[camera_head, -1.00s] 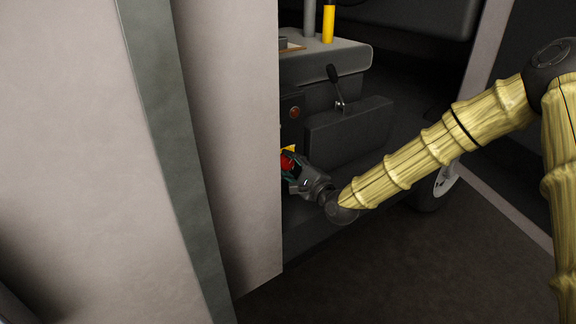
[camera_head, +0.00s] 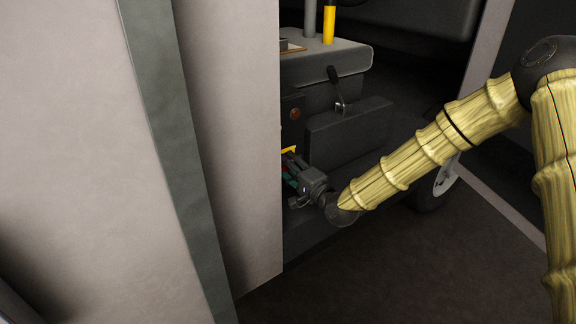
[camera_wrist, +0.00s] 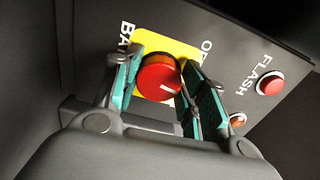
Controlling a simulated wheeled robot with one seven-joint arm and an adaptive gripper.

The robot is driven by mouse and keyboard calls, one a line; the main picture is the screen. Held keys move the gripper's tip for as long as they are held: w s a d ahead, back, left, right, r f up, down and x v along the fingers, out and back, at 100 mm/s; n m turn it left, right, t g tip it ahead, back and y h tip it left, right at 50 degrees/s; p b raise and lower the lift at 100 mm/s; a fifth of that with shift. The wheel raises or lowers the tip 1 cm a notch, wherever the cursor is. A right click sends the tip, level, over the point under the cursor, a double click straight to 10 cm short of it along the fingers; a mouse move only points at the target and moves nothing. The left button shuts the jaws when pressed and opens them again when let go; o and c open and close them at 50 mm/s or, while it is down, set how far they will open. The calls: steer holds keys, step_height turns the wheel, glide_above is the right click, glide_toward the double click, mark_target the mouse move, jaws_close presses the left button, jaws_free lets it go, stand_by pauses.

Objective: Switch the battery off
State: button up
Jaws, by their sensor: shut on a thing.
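The battery switch is a round red knob (camera_wrist: 158,78) on a yellow plate (camera_wrist: 180,47), seen in the wrist view. A short white mark on the knob sits near its lower right edge. My gripper (camera_wrist: 162,68) is shut on the knob, with one teal-padded finger on each side. In the head view my gripper (camera_head: 291,174) reaches the panel beside the pale wall, and the knob is mostly hidden behind it. A yellow bit of the plate (camera_head: 288,150) shows above.
A red button (camera_wrist: 270,82) marked "FLASH" and a small orange button (camera_wrist: 238,120) sit right of the knob. A black lever (camera_head: 335,85) stands above a dark box (camera_head: 350,130). The pale wall (camera_head: 230,150) is close on the left. Open floor (camera_head: 400,275) lies below.

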steer(key=n, duration=0.7)
steer(key=n+p, duration=0.1)
steer(key=n, duration=0.2)
steer(key=shift+d+f+n, duration=0.15)
steer(key=shift+f+n, duration=0.1)
steer(key=shift+n, duration=0.05)
stand_by(0.4)
steer(key=o, duration=1)
steer(key=shift+r, duration=0.1)
steer(key=v, duration=1.2)
